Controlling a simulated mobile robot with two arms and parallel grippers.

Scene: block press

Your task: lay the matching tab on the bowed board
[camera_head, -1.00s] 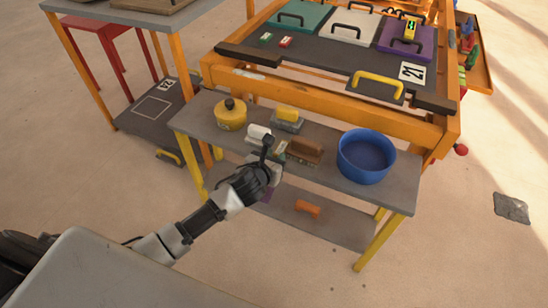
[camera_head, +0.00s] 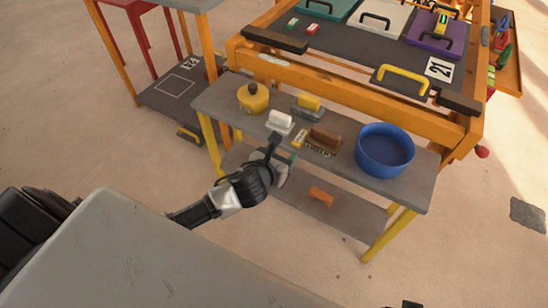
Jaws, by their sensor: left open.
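My left gripper (camera_head: 276,157) is open in front of the near edge of the grey bench, just below a white block (camera_head: 280,119). A small yellow tab with a pale label (camera_head: 299,138) lies on the bench between the white block and a brown block (camera_head: 325,135). A teal board (camera_head: 325,8), a white board (camera_head: 373,18) and a purple board (camera_head: 433,40) lie on the dark table top; I cannot tell which is bowed. A yellow-green tab (camera_head: 442,22) is on the purple board.
On the grey bench (camera_head: 225,95) stand a yellow pot (camera_head: 253,98), a yellow block on a grey base (camera_head: 308,103) and a blue bowl (camera_head: 384,150). An orange piece (camera_head: 321,196) lies on the lower shelf. A plate marked 21 (camera_head: 438,68) lies beside a yellow handle (camera_head: 402,78).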

